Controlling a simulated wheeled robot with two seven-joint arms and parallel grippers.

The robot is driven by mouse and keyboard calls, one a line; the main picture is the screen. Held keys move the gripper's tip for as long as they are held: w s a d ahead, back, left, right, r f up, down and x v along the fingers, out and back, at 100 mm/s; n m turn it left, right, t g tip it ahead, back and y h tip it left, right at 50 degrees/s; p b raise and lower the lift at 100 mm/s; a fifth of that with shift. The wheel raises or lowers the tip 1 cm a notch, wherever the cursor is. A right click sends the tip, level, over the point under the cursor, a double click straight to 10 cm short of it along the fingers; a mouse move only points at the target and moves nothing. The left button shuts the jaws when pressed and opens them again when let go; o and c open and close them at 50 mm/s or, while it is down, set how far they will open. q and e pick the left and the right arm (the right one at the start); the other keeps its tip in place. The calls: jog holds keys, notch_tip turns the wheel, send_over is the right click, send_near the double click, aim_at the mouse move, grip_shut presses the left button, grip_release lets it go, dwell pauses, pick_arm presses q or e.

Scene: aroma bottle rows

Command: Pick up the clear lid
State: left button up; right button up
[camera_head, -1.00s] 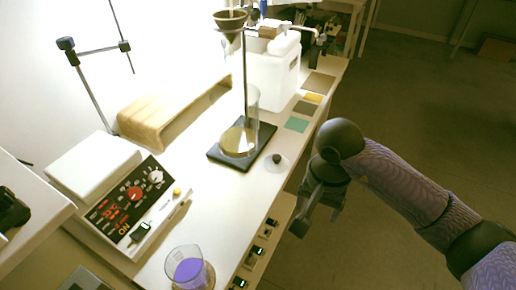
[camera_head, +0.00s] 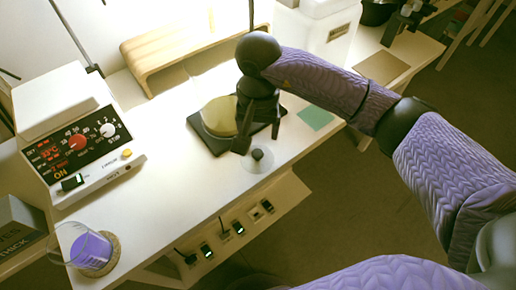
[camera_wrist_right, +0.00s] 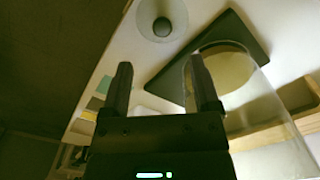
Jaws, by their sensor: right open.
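The clear lid (camera_head: 257,161) is a transparent disc with a dark round knob, lying on the white bench near its front edge. It also shows at the top of the right wrist view (camera_wrist_right: 162,20). My right gripper (camera_head: 258,142) is open and empty, just behind and above the lid in the head view. My left gripper is not in view.
A glass vessel with yellowish contents (camera_head: 219,116) stands on a dark base plate (camera_head: 207,140) close beside the gripper. A control unit (camera_head: 80,145) and a beaker of purple liquid (camera_head: 88,250) are at the left. A wooden stand (camera_head: 150,57) is behind.

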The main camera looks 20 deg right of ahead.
aim_at(258, 153)
jog(key=f+b, duration=0.1)
jog(key=f, duration=0.2)
jog(key=f+b, duration=0.1)
jog(key=f, duration=0.2)
jog(key=w+f+b, duration=0.1)
jog(key=f, duration=0.2)
jog(key=shift+f+b, duration=0.2)
jog(key=shift+b, duration=0.1)
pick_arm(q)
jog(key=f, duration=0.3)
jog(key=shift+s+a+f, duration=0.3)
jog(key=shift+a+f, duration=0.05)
pick_arm(e)
jog(key=shift+r, duration=0.1)
jog(key=shift+d, duration=0.1)
jog(key=shift+c, duration=1)
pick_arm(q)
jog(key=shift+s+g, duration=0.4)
pick_arm(e)
grip_shut()
